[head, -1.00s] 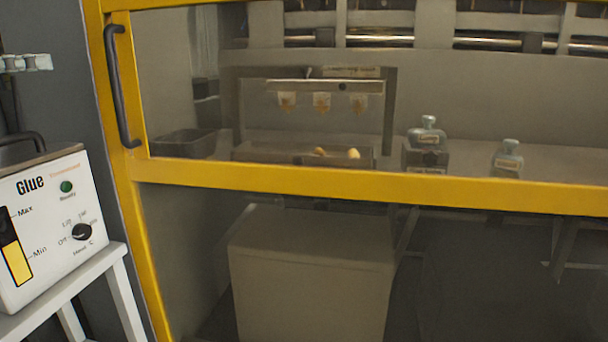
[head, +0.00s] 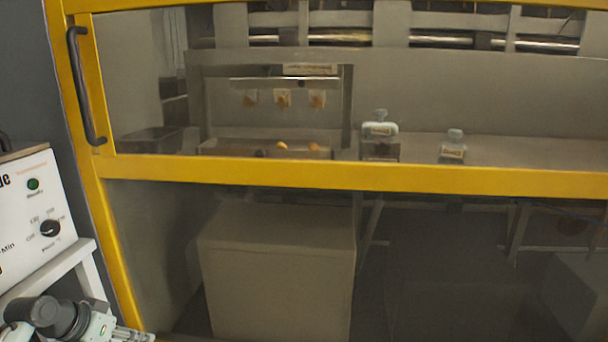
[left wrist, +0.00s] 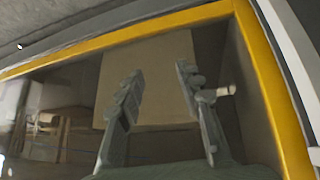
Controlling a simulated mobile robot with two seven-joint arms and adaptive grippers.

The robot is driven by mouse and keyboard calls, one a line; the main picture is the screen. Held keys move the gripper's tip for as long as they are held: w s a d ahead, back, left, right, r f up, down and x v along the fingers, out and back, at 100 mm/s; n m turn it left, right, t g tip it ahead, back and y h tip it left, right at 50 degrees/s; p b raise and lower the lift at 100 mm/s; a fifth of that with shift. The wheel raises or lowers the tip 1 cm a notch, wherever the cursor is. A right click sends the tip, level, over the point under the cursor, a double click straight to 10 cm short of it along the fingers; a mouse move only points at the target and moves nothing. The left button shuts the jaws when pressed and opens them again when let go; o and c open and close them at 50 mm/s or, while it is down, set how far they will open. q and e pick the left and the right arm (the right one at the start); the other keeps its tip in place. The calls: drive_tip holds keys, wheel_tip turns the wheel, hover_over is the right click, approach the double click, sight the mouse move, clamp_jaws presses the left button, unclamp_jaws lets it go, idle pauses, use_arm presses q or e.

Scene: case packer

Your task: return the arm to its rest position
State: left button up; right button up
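My left arm (head: 75,318) shows at the bottom left of the head view, in front of the glue unit's stand. Its gripper (head: 135,336) is partly cut off by the lower edge there. In the left wrist view the two fingers of my left gripper (left wrist: 160,77) stand apart with nothing between them. Behind them are the yellow frame (left wrist: 120,38) and glazed front of the machine. My right arm and gripper are in neither view.
The glue unit (head: 35,215) sits on a white stand (head: 85,262) at left. The yellow-framed door (head: 300,174) with a dark handle (head: 85,85) fills the middle. Behind it are a pale box (head: 275,270) and two small bottles (head: 380,128).

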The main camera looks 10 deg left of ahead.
use_arm(q)
drive_tip(key=s+d+f+g+y, duration=0.1)
drive_tip(key=s+d+f+g, duration=0.1)
drive_tip(key=s+d+f, duration=0.5)
drive_tip(key=s+d+f+g+y, duration=0.1)
drive_tip(key=s+d+f+y, duration=0.1)
drive_tip(key=s+d+f, duration=0.6)
drive_tip(key=s+f, duration=0.5)
drive_tip(key=s, duration=0.2)
drive_tip(key=shift+f+g, duration=0.15)
drive_tip(key=shift+g, duration=0.25)
